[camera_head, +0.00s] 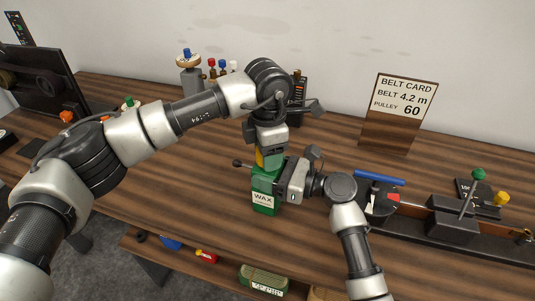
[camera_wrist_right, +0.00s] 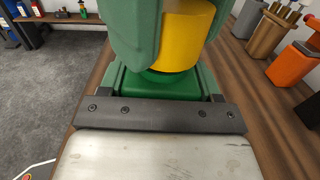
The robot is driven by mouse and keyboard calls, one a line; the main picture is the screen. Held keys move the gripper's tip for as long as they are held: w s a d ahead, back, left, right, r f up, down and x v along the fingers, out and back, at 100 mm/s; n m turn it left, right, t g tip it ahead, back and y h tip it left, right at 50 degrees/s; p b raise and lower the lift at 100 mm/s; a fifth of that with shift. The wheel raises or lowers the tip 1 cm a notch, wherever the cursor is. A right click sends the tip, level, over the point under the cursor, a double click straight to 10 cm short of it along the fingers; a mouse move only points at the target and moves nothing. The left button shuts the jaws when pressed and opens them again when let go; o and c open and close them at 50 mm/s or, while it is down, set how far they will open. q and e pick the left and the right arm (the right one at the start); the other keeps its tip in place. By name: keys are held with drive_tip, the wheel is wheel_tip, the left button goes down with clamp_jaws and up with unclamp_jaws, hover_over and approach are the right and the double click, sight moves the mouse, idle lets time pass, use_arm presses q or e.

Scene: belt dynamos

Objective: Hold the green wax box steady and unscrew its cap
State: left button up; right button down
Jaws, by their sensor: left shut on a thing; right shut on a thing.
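The green wax box (camera_head: 263,199) stands upright on the wooden bench, its white WAX label facing me. My right gripper (camera_head: 278,184) comes in from the right and is shut on the box's body. In the right wrist view the green box (camera_wrist_right: 155,83) lies just beyond the gripper's dark front bar. The yellow cap (camera_head: 259,158) is on top of the box; it shows large in the right wrist view (camera_wrist_right: 186,35). My left gripper (camera_head: 268,156) reaches down from above and is shut on the cap, its green fingers partly hiding it.
A belt card sign (camera_head: 398,108) stands at the back right. A dark machine with a green-knobbed lever (camera_head: 455,222) and a blue bar (camera_head: 380,178) are at the right. A grey canister (camera_head: 190,78) stands at the back left. Bench in front of the box is clear.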

use_arm(q)
drive_tip(key=shift+r, duration=0.5)
drive_tip(key=shift+r, duration=0.1)
drive_tip(key=shift+r, duration=1.95)
use_arm(e)
drive_tip(key=shift+c, duration=0.7)
unclamp_jaws()
